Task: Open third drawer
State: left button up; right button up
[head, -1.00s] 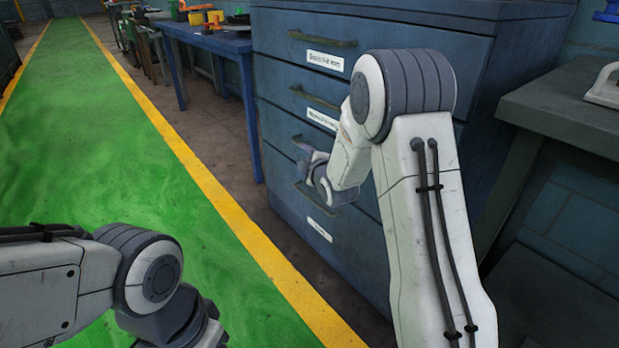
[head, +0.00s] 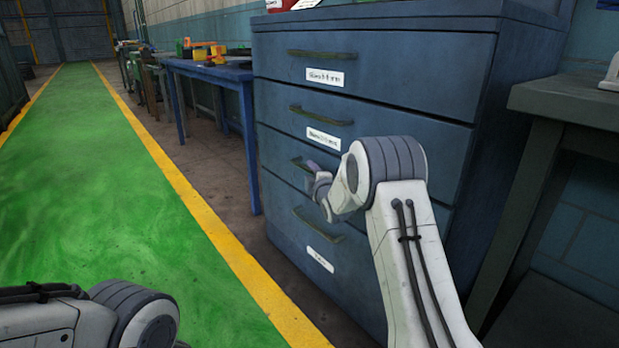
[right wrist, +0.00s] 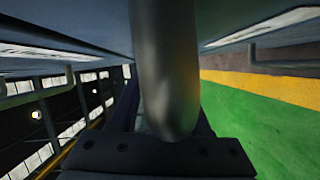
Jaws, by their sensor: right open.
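The blue drawer cabinet (head: 375,90) stands in the middle of the head view, with several drawers stacked one above another. The third drawer's handle (head: 300,163) from the top is partly hidden behind my right gripper (head: 313,170). All the drawers look shut. My right gripper is open at this handle. In the right wrist view a thick grey handle bar (right wrist: 166,65) fills the middle, very close in front of the dark gripper body (right wrist: 155,155). I cannot tell whether the fingers touch it. My left gripper is out of view; only my left arm shows at bottom left.
A dark grey table (head: 560,100) stands right of the cabinet. A blue workbench (head: 205,72) with tools stands beyond it to the left. The green walkway (head: 90,200) with yellow edge lines is clear in front.

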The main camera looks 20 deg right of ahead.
jog(key=shift+w, duration=0.55)
grip_shut()
dwell(1.1)
